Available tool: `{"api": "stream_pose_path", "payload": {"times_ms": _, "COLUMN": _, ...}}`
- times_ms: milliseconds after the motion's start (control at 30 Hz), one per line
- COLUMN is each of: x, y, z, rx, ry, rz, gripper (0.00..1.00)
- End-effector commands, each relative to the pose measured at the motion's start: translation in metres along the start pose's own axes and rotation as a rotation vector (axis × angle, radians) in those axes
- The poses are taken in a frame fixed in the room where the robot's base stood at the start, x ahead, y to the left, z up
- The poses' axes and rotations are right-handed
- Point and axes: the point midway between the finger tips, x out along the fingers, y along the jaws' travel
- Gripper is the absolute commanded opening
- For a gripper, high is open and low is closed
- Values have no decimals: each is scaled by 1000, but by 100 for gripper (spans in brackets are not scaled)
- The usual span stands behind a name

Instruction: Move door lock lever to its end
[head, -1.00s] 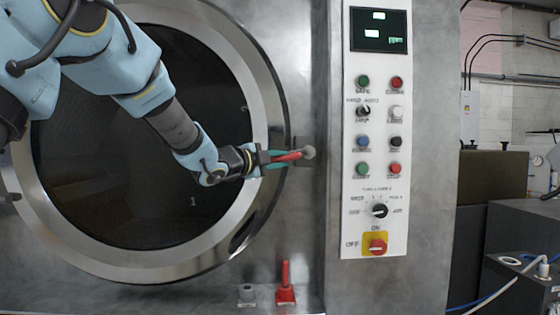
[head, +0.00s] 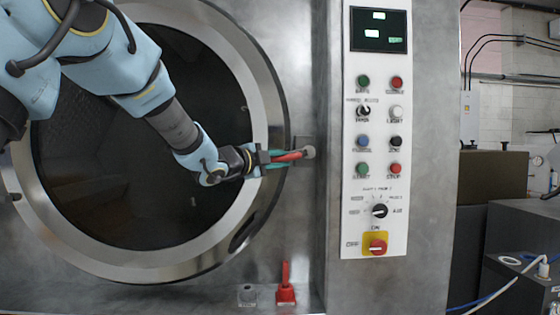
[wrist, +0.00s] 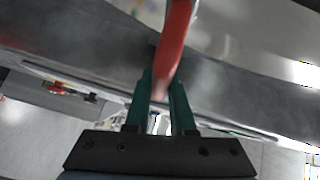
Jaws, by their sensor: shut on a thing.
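The door lock lever (head: 291,156) is a red handle with a grey round end, at the right rim of the round washer door (head: 255,75) in the head view. It lies nearly level, its grey end to the right. My gripper (head: 277,161) reaches it from the left, with green fingers shut on the red handle. In the wrist view the red lever (wrist: 174,45) runs down from the top edge to between the green fingers of my gripper (wrist: 162,82). The fingers and the wrist hide the lever's inner part.
A white control panel (head: 350,210) with buttons, switches and a dark display stands right of the lever. A second red lever (head: 286,285) stands upright on the ledge below, with a grey fitting (head: 247,294) beside it. Bare metal lies between lever and panel.

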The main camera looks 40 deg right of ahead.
Motion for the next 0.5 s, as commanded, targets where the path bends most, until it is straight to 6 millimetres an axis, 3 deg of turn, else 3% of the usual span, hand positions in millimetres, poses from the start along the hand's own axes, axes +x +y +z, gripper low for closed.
{"api": "stream_pose_path", "payload": {"times_ms": 500, "x": 1, "y": 14, "z": 3, "rx": -49, "ry": 13, "rz": -44, "gripper": 0}}
